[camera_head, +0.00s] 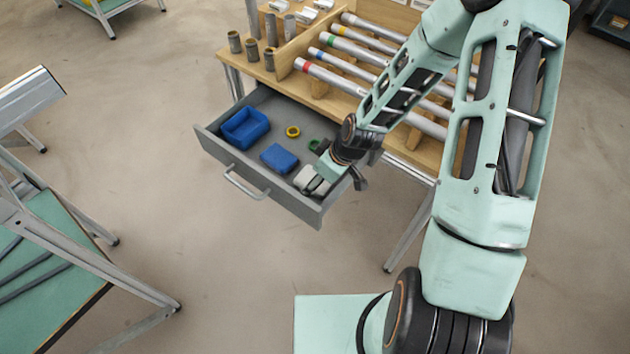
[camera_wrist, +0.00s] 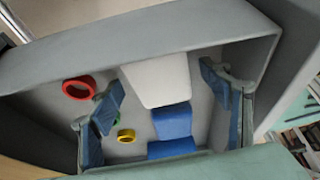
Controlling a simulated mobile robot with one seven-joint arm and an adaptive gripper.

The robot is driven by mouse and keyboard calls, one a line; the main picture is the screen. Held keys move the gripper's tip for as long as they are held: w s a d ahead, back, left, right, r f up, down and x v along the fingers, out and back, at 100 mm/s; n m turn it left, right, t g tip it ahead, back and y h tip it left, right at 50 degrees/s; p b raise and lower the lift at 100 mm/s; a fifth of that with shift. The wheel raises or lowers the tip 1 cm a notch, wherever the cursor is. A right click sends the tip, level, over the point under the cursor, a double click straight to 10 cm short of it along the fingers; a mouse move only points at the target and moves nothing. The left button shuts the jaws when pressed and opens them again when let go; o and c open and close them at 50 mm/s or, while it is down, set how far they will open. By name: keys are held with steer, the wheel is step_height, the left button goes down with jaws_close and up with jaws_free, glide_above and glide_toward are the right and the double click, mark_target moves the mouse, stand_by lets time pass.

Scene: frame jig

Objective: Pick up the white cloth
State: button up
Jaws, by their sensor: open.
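The white cloth (camera_head: 308,178) lies in the front right part of the open grey drawer (camera_head: 213,143), looking like a folded pale block. In the wrist view the white cloth (camera_wrist: 160,85) lies on the drawer floor near a drawer wall. My gripper (camera_head: 338,184) is over that end of the drawer, beside and partly in front of the cloth. In the wrist view my gripper (camera_wrist: 162,80) is open, one finger to each side of the cloth, with nothing held. I cannot tell how high the fingertips are above the drawer floor.
The drawer also holds a blue tray (camera_head: 245,128), a blue block (camera_head: 279,158), a yellow ring (camera_head: 293,132), a green ring (camera_head: 315,145) and a red ring (camera_wrist: 78,88). The wooden bench (camera_head: 270,75) with tubes stands behind. Drawer walls surround my gripper.

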steer(key=shift+f+b, duration=0.25)
steer(key=shift+b, duration=0.1)
steer(key=shift+c, duration=0.3)
steer(key=c, duration=1.1)
steer(key=shift+r+p, duration=0.4)
steer(key=shift+p, duration=0.15)
step_height(320, 180, up, 10)
steer(key=shift+f+p, duration=0.1)
steer(key=shift+p, duration=0.45)
